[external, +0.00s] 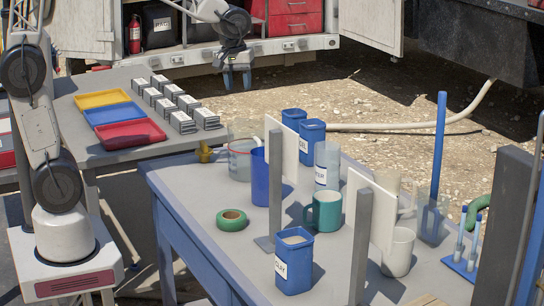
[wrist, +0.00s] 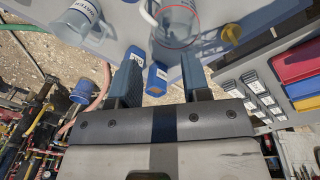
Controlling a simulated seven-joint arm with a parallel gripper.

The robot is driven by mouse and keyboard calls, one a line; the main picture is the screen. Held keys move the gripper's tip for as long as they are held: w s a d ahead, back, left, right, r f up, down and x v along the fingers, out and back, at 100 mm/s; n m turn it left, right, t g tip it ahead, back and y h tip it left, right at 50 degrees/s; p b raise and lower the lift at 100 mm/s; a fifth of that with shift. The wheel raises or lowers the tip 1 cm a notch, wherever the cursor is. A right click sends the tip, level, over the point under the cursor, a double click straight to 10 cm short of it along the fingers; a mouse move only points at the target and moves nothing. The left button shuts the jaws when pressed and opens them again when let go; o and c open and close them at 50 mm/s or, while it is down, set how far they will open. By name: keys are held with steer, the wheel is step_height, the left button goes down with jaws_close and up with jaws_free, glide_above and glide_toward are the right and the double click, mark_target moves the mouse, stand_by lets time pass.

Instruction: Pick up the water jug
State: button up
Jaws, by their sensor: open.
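A clear jug with a red line round it (external: 240,160) stands near the far left corner of the grey table. It also shows at the top of the wrist view (wrist: 178,22), beyond my fingertips. A greyish translucent cylinder (external: 327,165) with a white label stands farther right. In the wrist view a container with a label that seems to read WATER (wrist: 78,14) is at the top left. I cannot tell for sure which is the water jug. My gripper (external: 237,78) hangs in the air beyond the table's far edge, fingers apart and empty; its fingers also show in the wrist view (wrist: 161,62).
Two blue bins (external: 311,137), a dark blue cup (external: 260,175), green tape (external: 231,219), a teal mug (external: 325,210) and a blue CLAY bin (external: 294,262) crowd the table. Upright grey posts with white panels (external: 371,210) stand among them. A side table holds coloured trays (external: 130,134).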

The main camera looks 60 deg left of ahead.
steer(key=w+d+f+n, duration=0.1)
steer(key=w+f+n, duration=0.2)
steer(key=w+f, duration=0.2)
steer(key=w+d+f+n, duration=0.2)
steer(key=w+f, duration=0.3)
steer(key=w, duration=0.5)
steer(key=w+d+f+n+g, duration=0.1)
steer(key=w+d+f+n, duration=0.1)
steer(key=w+f+n, duration=0.2)
steer(key=shift+w+d+f+n, duration=0.15)
steer(key=shift+w+f, duration=0.25)
steer(key=shift+w, duration=0.55)
steer(key=shift+w+a+f+n, duration=0.1)
steer(key=shift+w+f+n, duration=0.25)
steer(key=shift+w, duration=0.55)
steer(key=shift+f, duration=1.3)
steer(key=shift+d, duration=0.1)
steer(key=shift+s+d+f, duration=0.1)
steer(key=shift+f, duration=1.2)
steer(key=shift+s+f, duration=0.1)
steer(key=shift+f, duration=1.2)
jaws_close()
